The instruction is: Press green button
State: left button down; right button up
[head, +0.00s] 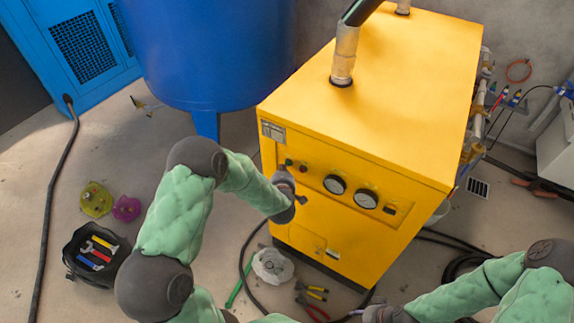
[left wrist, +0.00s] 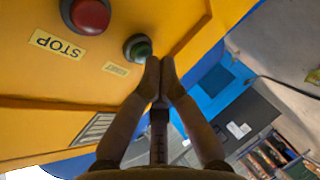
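The green button (left wrist: 138,47) is a round dark-green knob on the yellow machine's front panel; it shows small in the head view (head: 289,162). The red stop button (left wrist: 90,14) is beside it, with a yellow STOP label. My left gripper (left wrist: 160,66) has its two fingertips together and empty, close beside the green button's edge; I cannot tell whether they touch it. In the head view my left gripper (head: 286,176) is at the panel's left end, its fingers mostly hidden. My right gripper (head: 372,313) is low at the bottom edge, its fingers unclear.
The yellow machine (head: 350,90) has two gauges (head: 351,190) right of the buttons. A blue tank (head: 215,50) stands behind left. A black tool bucket (head: 95,252), pliers (head: 314,297) and cables lie on the floor.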

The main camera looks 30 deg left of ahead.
pick_arm(q)
jog(key=shift+w, duration=0.35)
dwell(0.6)
jog(key=shift+s, duration=0.85)
jog(key=s, duration=0.5)
jog(key=shift+a, duration=0.25)
dwell(0.7)
